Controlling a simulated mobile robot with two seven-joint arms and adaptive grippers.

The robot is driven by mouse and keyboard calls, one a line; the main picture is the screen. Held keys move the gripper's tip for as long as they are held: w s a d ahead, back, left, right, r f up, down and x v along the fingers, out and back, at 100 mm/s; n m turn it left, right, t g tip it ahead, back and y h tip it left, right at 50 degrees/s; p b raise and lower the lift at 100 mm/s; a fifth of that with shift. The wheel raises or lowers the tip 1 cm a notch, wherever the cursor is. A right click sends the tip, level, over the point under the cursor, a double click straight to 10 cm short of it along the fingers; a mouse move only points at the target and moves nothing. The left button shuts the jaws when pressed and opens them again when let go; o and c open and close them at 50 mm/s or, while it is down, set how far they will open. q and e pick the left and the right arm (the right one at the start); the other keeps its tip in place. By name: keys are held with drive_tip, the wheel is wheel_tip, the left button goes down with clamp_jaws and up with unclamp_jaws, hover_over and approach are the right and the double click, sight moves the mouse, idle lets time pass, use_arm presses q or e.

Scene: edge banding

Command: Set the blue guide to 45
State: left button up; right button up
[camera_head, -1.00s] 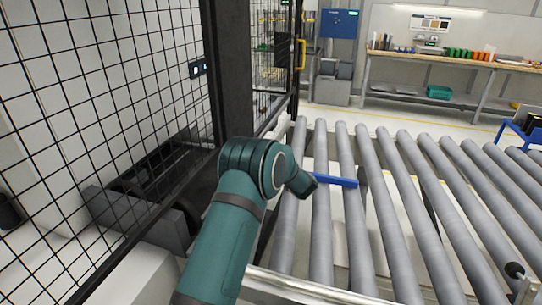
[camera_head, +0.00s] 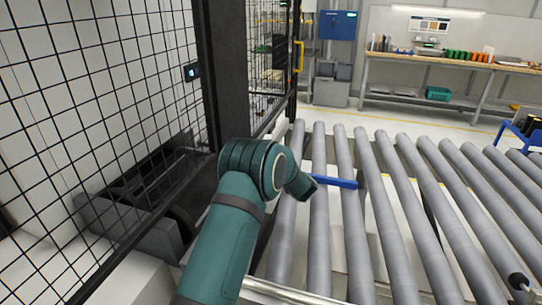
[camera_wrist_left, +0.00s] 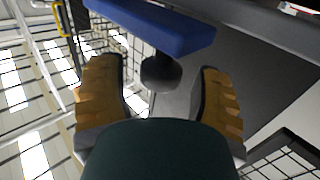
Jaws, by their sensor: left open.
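The blue guide (camera_head: 336,182) is a short, straight blue bar over the grey rollers, just beyond the end of my left arm in the head view. In the left wrist view the blue guide (camera_wrist_left: 165,22) crosses the top of the picture. A dark rounded knob (camera_wrist_left: 160,74) shows below the bar, between my fingers. My left gripper (camera_wrist_left: 157,85) is open, with one tan ridged finger on each side of the knob and a gap to both. In the head view my arm hides most of the gripper. I cannot read any scale or number. My right gripper is out of view.
The roller conveyor (camera_head: 418,215) fills the right side. A black mesh fence (camera_head: 95,110) and a dark post (camera_head: 222,75) stand to the left of my arm. A workbench (camera_head: 455,62) and a blue cabinet (camera_head: 338,25) are at the back.

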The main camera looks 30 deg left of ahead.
use_arm(q)
drive_tip(key=v, duration=1.1)
drive_tip(key=shift+s+d, duration=0.3)
drive_tip(key=shift+f, duration=0.1)
